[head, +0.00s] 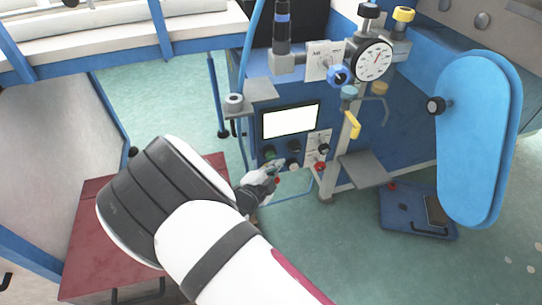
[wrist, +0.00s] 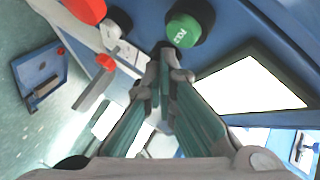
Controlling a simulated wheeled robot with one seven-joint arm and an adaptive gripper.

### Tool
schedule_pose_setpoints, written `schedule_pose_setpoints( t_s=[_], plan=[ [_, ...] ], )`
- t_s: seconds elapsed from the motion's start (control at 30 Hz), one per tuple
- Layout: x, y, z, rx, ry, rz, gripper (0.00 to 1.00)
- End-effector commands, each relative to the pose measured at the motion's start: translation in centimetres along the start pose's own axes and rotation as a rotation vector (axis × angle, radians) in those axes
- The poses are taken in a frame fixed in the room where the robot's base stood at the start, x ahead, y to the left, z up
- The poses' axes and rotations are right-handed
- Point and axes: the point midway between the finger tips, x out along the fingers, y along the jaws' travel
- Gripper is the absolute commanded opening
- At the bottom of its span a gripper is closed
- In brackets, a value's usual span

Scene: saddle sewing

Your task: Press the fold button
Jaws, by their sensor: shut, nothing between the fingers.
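The green button (wrist: 183,30) shows close up at the top of the wrist view, with small white lettering that is hard to read. In the head view the green button (head: 269,152) sits on the blue control panel just below the screen. My gripper (wrist: 165,60) is shut and empty, its fingertips together just below and left of the green button in the wrist view. I cannot tell whether they touch it. In the head view my gripper (head: 276,168) is in front of the lower row of buttons and partly hides them.
A lit white screen (head: 290,121) is above the buttons. A red knob (head: 320,166) is to their right; a red button (wrist: 85,10) shows at the wrist view's upper left. A grey shelf (head: 364,169) juts out at right. A blue pedal plate (head: 400,207) lies on the floor. A red cabinet (head: 95,235) stands at left.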

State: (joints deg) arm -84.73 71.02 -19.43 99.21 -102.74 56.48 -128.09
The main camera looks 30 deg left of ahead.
Motion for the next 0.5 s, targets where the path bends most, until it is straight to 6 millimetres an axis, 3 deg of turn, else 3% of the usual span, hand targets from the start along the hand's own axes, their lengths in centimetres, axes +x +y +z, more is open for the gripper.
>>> schedule_pose_setpoints(
  t_s=[0.5],
  plan=[
    [-3.1, 2.1, -2.2, -0.002, -0.001, 0.001, 0.0]
  ],
)
